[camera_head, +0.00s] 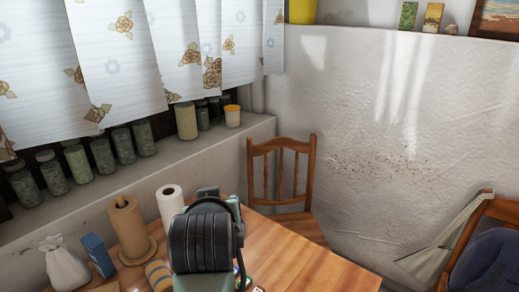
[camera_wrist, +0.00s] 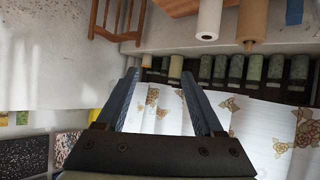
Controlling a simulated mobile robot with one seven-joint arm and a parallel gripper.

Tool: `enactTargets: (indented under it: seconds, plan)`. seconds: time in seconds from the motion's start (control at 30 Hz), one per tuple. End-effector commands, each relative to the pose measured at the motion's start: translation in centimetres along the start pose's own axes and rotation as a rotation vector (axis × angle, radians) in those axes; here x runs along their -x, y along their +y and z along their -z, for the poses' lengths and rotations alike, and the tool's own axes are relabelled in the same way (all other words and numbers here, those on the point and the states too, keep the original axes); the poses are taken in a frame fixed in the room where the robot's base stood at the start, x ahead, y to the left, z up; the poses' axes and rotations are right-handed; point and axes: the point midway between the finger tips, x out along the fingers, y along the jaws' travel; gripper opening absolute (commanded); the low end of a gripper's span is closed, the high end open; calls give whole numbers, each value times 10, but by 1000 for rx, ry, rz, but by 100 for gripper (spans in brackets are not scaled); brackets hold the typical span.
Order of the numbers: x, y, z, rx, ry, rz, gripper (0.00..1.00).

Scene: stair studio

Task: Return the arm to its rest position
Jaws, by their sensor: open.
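My gripper (camera_wrist: 160,76) shows in the wrist view with its two dark fingers spread apart and nothing between them. The wrist view is upside down, with the curtains (camera_wrist: 168,112) behind the fingers. In the head view my arm (camera_head: 203,240) stands folded, large and dark, in front of the wooden table (camera_head: 310,265). My fingers cannot be made out in the head view.
A paper towel holder (camera_head: 130,230), a white roll (camera_head: 170,205), a blue box (camera_head: 98,255) and a white sack (camera_head: 65,265) stand left of my arm. Several jars (camera_head: 123,147) line the sill. A wooden chair (camera_head: 281,170) stands behind the table. The table's right part is clear.

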Motion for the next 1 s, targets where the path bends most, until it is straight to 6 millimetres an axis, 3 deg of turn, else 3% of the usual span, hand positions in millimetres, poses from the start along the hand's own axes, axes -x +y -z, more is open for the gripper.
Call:
enactTargets:
  seconds: [0.03, 0.1, 0.17, 0.3, 0.4, 0.5, 0.6, 0.73, 1.0]
  plan:
    - [20, 14, 31, -15, 127, -28, 69]
    - [52, 30, 72, -33, 301, -62, 69]
    - [84, 42, 103, -44, 448, -87, 69]
    - [173, 63, 159, -60, 779, -139, 69]
    - [238, 71, 183, -61, 988, -166, 69]
    - [292, 74, 195, -57, 1154, -183, 69]
    - [330, 74, 199, -52, 1264, -193, 69]
    - [352, 74, 200, -48, 1332, -197, 69]
    - [355, 74, 200, -48, 1339, -197, 69]
